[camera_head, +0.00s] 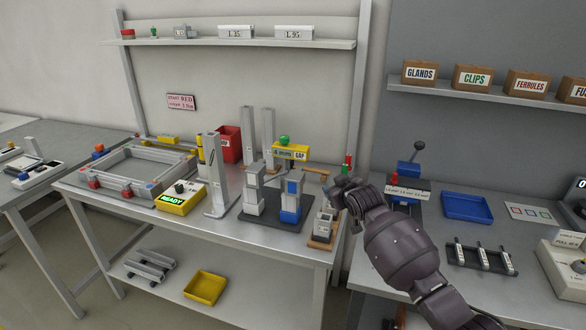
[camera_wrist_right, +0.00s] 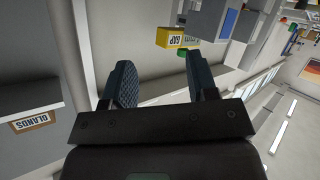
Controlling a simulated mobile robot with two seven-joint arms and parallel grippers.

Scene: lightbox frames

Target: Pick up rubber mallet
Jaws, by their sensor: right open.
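I cannot pick out a rubber mallet for certain. A thin brown, wood-coloured bar (camera_head: 313,170) lies at the back right of the middle bench, beside the yellow gap block, and may be a handle; no mallet head is clear there. My right gripper (camera_head: 338,190) is above the right end of this bench and hides part of what lies behind it. In the right wrist view its two dark fingers (camera_wrist_right: 160,75) are apart with nothing between them. The yellow gap block (camera_wrist_right: 175,39) shows beyond the fingertips. My left gripper is not in view.
The middle bench (camera_head: 130,205) holds a grey frame, upright grey posts (camera_head: 218,175), a yellow READY box (camera_head: 181,197) and a dark base with grey and blue blocks. A grey device on a wooden board (camera_head: 322,240) stands below my right gripper. A blue tray (camera_head: 467,206) is on the right bench.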

